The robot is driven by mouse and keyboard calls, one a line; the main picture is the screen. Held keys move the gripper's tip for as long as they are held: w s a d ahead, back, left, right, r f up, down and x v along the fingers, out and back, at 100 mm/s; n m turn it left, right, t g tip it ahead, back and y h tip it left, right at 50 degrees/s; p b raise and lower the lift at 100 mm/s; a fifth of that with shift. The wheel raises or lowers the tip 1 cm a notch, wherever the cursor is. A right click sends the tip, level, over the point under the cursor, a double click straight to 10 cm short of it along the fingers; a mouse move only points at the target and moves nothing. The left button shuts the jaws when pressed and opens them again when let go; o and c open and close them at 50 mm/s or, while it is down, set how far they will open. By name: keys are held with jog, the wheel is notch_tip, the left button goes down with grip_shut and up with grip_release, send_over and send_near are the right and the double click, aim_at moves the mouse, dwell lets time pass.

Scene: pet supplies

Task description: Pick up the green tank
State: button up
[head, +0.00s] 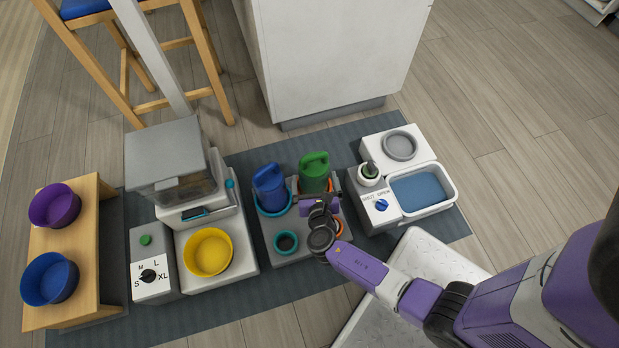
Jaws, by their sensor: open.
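The green tank (314,168) stands upright with its handle on top, in the right rear place of a grey stand (268,246). An orange ring shows at its base. My gripper (318,195) is open, right in front of the tank's lower part and over the stand. The dark gripper parts hide some of the tank's lower front. I cannot tell whether the fingers touch the tank or reach around it. The blue tank (269,185) stands just left of the green one in a teal ring.
A feeder with a yellow bowl (209,252) and a dial box (152,270) stand at left. A wooden bench (62,245) holds purple and blue bowls. A white water unit (385,208) stands close at right. A white cabinet (325,50) is behind.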

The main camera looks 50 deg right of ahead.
aim_at(313, 168)
jog(key=b+x, duration=0.3)
jog(key=x, duration=0.3)
jog(key=shift+s+d+f, duration=0.1)
jog(key=shift+f, duration=0.05)
jog(key=c, duration=1.7)
jog(key=shift+r, duration=0.25)
jog(key=shift+c, duration=0.4)
